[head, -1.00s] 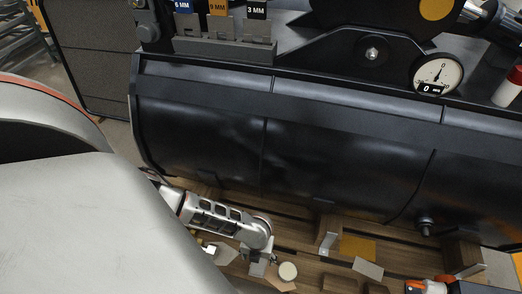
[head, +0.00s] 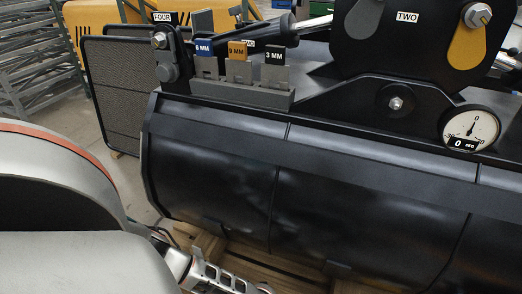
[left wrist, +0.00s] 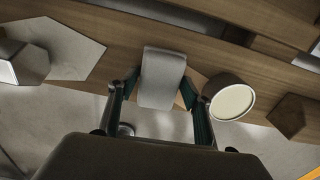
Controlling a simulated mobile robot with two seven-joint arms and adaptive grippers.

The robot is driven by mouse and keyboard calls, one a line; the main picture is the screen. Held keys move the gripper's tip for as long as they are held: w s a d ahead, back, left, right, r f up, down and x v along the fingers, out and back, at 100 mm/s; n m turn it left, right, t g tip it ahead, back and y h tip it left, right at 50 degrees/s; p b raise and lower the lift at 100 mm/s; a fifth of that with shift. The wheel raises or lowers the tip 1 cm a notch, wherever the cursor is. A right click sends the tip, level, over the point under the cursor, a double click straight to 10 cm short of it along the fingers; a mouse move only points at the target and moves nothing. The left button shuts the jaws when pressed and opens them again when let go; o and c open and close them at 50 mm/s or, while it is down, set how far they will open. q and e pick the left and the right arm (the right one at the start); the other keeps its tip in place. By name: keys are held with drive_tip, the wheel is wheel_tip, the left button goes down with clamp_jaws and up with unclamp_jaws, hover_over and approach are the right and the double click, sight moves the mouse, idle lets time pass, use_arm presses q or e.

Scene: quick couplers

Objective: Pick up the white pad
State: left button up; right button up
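In the left wrist view a pale grey-white pad-like piece (left wrist: 162,78) with a rounded top lies between the two fingers of my left gripper (left wrist: 160,92). The fingertips are close to its sides; I cannot tell whether they press on it. A round dark-sided piece with a cream top (left wrist: 233,101) is just right of the right finger. I cannot tell for sure which of these is the white pad. In the head view only part of my left arm shows at the bottom; its gripper is below the frame. My right gripper is not in view.
A brown angular block (left wrist: 288,116) and a flat pale plate (left wrist: 62,50) flank the gripper near wooden slats (left wrist: 215,50). In the head view a large black attachment (head: 210,180) rises behind my arm, with a gauge (head: 470,129) and labelled 6, 9 and 3 MM pieces (head: 239,72).

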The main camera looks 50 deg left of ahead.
use_arm(q)
drive_tip(key=c, duration=0.4)
